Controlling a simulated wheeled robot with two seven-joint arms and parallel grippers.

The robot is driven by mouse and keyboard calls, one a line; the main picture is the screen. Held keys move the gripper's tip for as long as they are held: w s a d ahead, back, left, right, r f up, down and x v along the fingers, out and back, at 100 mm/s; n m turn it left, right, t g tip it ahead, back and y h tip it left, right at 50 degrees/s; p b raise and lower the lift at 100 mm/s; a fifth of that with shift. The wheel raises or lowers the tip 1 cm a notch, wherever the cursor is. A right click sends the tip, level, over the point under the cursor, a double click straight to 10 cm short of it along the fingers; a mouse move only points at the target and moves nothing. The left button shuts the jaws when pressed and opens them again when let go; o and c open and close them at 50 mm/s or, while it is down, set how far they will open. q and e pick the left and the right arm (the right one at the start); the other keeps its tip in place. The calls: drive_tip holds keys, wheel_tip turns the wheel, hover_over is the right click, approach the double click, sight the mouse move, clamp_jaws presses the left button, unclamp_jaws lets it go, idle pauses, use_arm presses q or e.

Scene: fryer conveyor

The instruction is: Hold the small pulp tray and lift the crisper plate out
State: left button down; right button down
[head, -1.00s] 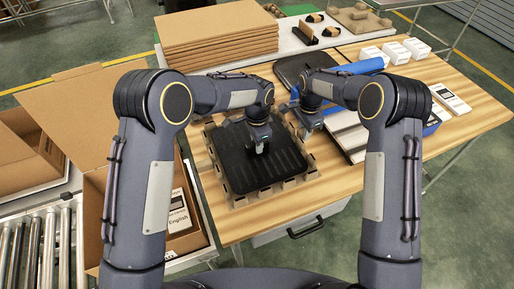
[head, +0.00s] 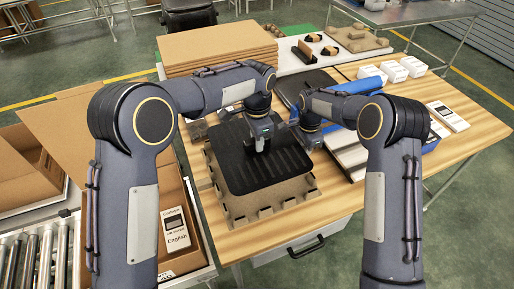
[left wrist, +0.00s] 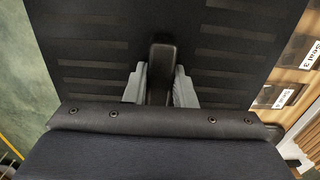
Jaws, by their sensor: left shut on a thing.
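The crisper plate (head: 272,174) is a black ribbed square with an upright tab in its middle. My left gripper (head: 260,146) is shut on that tab; the left wrist view shows the tab (left wrist: 160,70) between both fingers. The plate is raised above the small pulp tray (head: 268,207), a brown notched tray on the wooden table. The tray's front edge shows below the plate; most of its inside is hidden. My right gripper (head: 308,142) is low at the tray's back right side. Its fingers are too hidden to tell whether they grip the tray.
A dark rounded part (head: 304,84) and blue rolls (head: 368,80) lie behind and right on the wooden table (head: 420,165). White boxes (head: 395,71) stand at the far right. An open carton (head: 180,222) is at the left, with stacked cardboard (head: 215,50) behind.

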drive_tip(key=c, duration=1.2)
unclamp_jaws()
drive_tip(key=shift+o, duration=0.2)
wheel_tip(320, 180, up, 12)
